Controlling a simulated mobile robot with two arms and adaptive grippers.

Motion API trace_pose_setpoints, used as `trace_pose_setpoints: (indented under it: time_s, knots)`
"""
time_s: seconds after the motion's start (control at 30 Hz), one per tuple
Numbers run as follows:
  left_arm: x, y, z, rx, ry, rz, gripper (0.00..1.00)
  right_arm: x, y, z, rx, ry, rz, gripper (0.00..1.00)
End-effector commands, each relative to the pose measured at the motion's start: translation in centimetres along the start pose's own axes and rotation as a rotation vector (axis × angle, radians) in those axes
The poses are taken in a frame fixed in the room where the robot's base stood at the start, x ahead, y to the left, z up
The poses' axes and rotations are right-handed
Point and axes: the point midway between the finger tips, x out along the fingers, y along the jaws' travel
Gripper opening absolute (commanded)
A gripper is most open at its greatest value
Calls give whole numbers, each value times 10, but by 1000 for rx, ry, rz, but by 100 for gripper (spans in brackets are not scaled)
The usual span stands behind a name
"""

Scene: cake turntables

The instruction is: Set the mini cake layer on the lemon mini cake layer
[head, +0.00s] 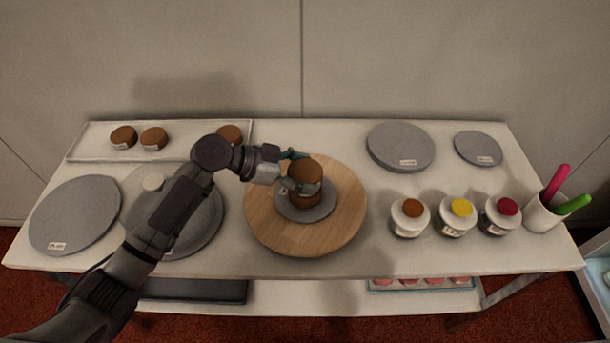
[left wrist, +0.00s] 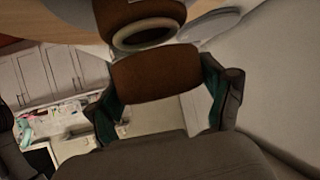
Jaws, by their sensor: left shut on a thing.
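My left gripper (head: 298,171) is shut on a brown mini cake layer (head: 306,170), one finger on each side. In the left wrist view the held layer (left wrist: 155,74) sits between the teal fingertips. A second brown layer (head: 304,200), seemingly the lemon mini cake layer, stands below it on a small grey board (head: 321,212). In the left wrist view this lower layer (left wrist: 165,10) shows a pale ring (left wrist: 144,33) on its face. The held layer hides much of it in the head view. I cannot tell whether the two layers touch. My right gripper is not in view.
The board rests on a round wooden turntable (head: 262,225). Brown layers (head: 153,138) stand on a white tray (head: 100,153) behind. Grey discs (head: 75,215) flank the turntable. Several topped jars (head: 456,216) and a cup of tools (head: 542,215) stand at right.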

Motion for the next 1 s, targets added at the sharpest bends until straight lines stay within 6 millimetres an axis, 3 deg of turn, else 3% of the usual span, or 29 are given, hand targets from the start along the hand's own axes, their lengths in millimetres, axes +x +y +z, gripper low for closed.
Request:
trace_pose_setpoints:
  time_s: [0.13, 0.57, 0.6, 0.67, 1.0]
  knots:
    - [8, 0, 15, -3, 0, 1, 47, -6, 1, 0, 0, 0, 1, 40]
    - [12, 0, 22, 1, 0, 0, 47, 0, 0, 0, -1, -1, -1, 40]
    - [11, 0, 21, 0, 0, 0, 87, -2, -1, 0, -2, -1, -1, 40]
    - [11, 0, 20, 0, -1, 0, 97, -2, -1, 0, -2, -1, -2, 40]
    - [11, 0, 20, 0, -1, 0, 100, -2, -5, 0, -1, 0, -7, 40]
